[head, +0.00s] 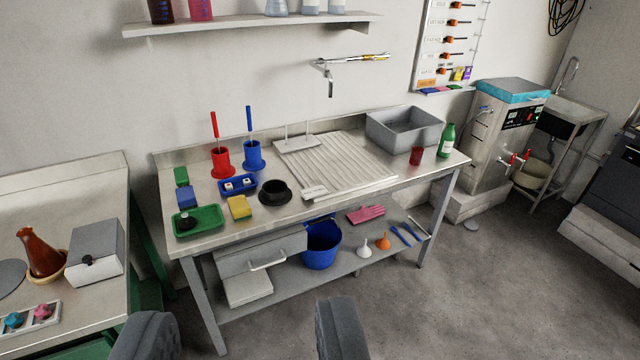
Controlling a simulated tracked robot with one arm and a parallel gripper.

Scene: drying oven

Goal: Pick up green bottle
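The green bottle (447,140) stands upright at the right end of the metal workbench (400,178), with a white label on its front. A dark red cup (416,155) stands just left of it, and the grey basin is behind and to the left. My gripper (245,335) shows at the bottom edge as two dark fingers set wide apart. It is open, with nothing between the fingers. It is in front of the bench, well apart from the bottle and to its lower left in the picture.
On the bench are a grey basin (404,130), a ribbed drainboard (340,160), a black bowl (274,190) and a green tray (198,221). A blue bucket (321,246) sits on the lower shelf. Another table (80,190) is at left.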

